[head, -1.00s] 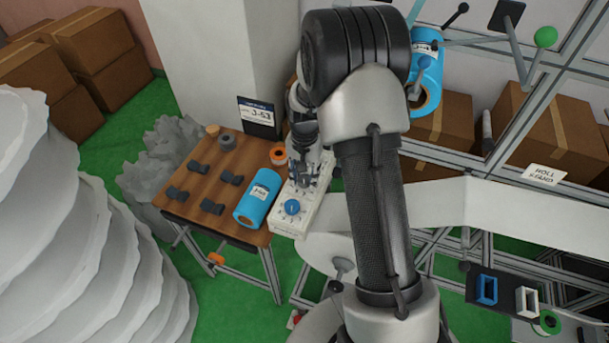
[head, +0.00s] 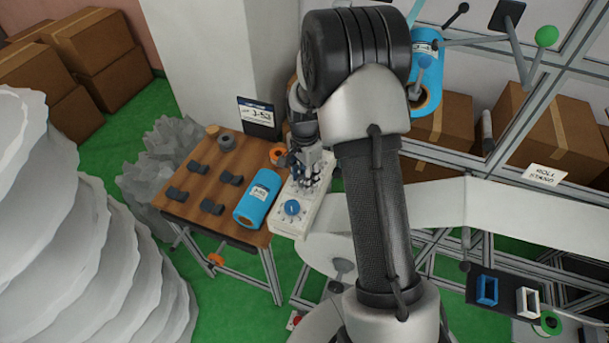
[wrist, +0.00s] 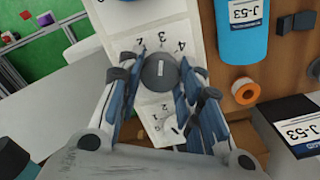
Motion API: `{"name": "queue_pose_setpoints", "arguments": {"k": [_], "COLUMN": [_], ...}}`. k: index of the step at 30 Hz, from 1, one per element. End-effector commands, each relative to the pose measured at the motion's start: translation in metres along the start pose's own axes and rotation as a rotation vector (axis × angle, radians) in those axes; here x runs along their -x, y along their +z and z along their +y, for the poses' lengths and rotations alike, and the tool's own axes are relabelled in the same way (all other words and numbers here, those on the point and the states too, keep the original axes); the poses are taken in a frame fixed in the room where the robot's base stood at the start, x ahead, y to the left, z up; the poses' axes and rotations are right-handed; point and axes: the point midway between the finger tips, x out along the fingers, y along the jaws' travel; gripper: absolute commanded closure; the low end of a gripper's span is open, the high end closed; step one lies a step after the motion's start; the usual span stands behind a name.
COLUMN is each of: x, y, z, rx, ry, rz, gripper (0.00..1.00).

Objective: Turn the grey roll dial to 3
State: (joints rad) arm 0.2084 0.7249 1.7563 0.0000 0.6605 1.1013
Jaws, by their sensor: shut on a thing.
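The grey roll dial (wrist: 160,72) is a round dark grey knob on a white panel (wrist: 138,14), with a short light mark on its top face. The numbers 2, 3 and 4 are printed around its upper side in the wrist view; the mark runs roughly toward the 3. My gripper (wrist: 161,78) is shut on the dial, one blue-and-grey finger on each side of it. In the head view my gripper (head: 308,172) is over the far part of the panel (head: 313,212) and hides the grey dial. A blue dial (head: 292,207) sits nearer on the same panel.
A blue roll (head: 258,199) lies beside the panel on a brown table (head: 210,212), with several dark holders. An orange ring (wrist: 245,90) and a J-53 sign (wrist: 299,130) stand close to my gripper.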

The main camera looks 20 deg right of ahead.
Motion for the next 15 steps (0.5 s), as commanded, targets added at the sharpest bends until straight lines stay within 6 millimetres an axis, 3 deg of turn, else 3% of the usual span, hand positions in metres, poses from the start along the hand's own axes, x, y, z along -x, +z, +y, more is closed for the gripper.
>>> {"name": "queue_pose_setpoints", "arguments": {"k": [11,12,15], "x": [0.0004,0.0004,0.0004], "y": [-0.0001,-0.0001,-0.0001], "z": [-0.0003,-0.0003,-0.0003], "rx": [-0.004,-0.004,-0.003], "ry": [-0.001,-0.001,-0.001], "rz": [0.0,0.0,0.0], "gripper": [0.91,0.66,0.59]}}
